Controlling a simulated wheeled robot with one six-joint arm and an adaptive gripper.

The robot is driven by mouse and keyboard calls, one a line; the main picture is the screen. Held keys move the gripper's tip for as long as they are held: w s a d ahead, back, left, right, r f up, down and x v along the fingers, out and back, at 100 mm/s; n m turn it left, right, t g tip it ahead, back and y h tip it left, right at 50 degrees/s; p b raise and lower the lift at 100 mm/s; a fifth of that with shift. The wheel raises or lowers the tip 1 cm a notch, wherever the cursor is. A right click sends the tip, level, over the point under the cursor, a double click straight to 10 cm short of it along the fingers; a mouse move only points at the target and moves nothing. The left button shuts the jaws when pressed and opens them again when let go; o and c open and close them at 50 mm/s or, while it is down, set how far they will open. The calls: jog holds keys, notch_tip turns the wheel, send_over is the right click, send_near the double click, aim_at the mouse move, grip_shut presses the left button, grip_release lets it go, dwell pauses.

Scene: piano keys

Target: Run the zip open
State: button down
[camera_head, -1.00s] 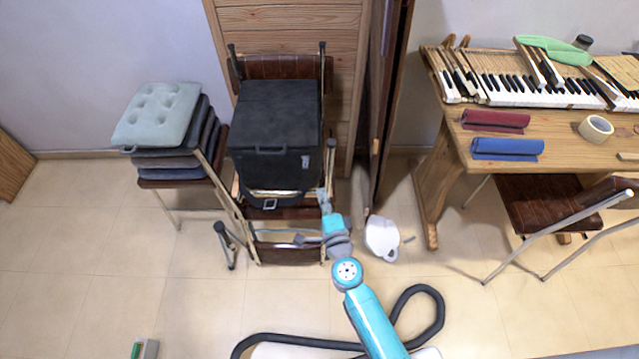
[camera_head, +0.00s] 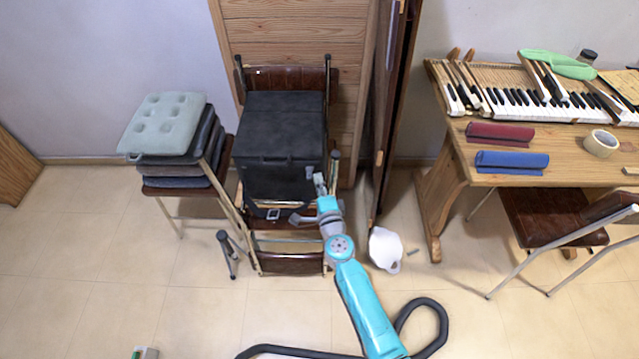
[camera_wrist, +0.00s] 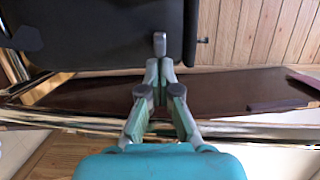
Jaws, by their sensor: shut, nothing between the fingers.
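A black box-shaped bag (camera_head: 279,140) stands on a folding chair, and its dark side also fills the upper left of the wrist view (camera_wrist: 110,35). A small grey tab, which looks like the zip pull (camera_wrist: 160,44), is at the bag's lower right edge in the wrist view. A small grey patch (camera_head: 309,172) shows at the bag's right front corner in the head view. My gripper (camera_head: 319,180) is at that corner. In the wrist view its fingertips (camera_wrist: 159,69) are together and empty, just below the tab; I cannot tell if they touch it. The zip line itself is not clear.
A brown chair seat (camera_wrist: 215,92) lies under the fingers. A chair with stacked cushions (camera_head: 165,125) stands left. A wooden panel (camera_head: 383,110) stands close on the right. Further right is a table (camera_head: 450,150) with piano keys. A white object (camera_head: 385,248) lies on the floor.

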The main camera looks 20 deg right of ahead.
jog(key=shift+a, duration=0.1)
jog(key=w+a, duration=0.2)
jog(key=a, duration=0.4)
jog(key=w+a, duration=0.2)
jog(key=a, duration=0.4)
jog(key=w+a, duration=0.2)
jog(key=a, duration=0.4)
jog(key=shift+a, duration=0.15)
jog(key=shift+a+r, duration=0.1)
jog(key=shift+a, duration=0.15)
